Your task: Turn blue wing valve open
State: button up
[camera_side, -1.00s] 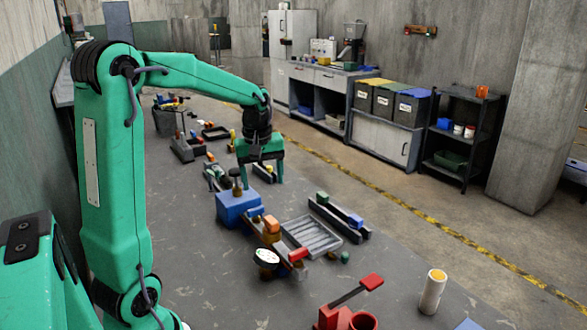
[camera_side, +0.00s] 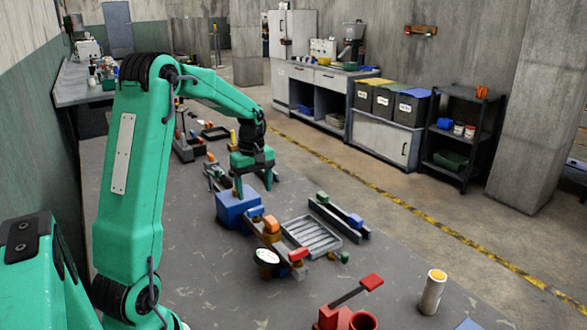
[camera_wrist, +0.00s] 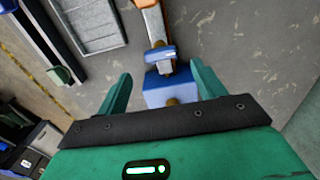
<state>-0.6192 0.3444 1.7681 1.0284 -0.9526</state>
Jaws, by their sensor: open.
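The blue wing valve is a small blue handle (camera_side: 256,211) on a pipe line beside a blue box (camera_side: 236,214) in the side view. In the wrist view the blue handle (camera_wrist: 160,53) lies across the pipe, just beyond the blue box (camera_wrist: 158,92). Brass fittings (camera_wrist: 172,101) show on the box. My gripper (camera_side: 254,186) is open and empty, pointing down above and behind the box. In the wrist view my gripper (camera_wrist: 162,88) has its fingers on either side of the box, with the blue handle ahead between them. I cannot tell the exact height gap.
Along the same line are an orange handle (camera_side: 271,225) and a red handle (camera_side: 298,254), with a round gauge (camera_side: 266,257) beside them. A grey ribbed tray (camera_side: 312,237) and a dark rail (camera_side: 340,219) lie to the right.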

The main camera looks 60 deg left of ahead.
aim_at(256, 208)
jog(key=shift+f, duration=2.95)
jog(key=c, duration=1)
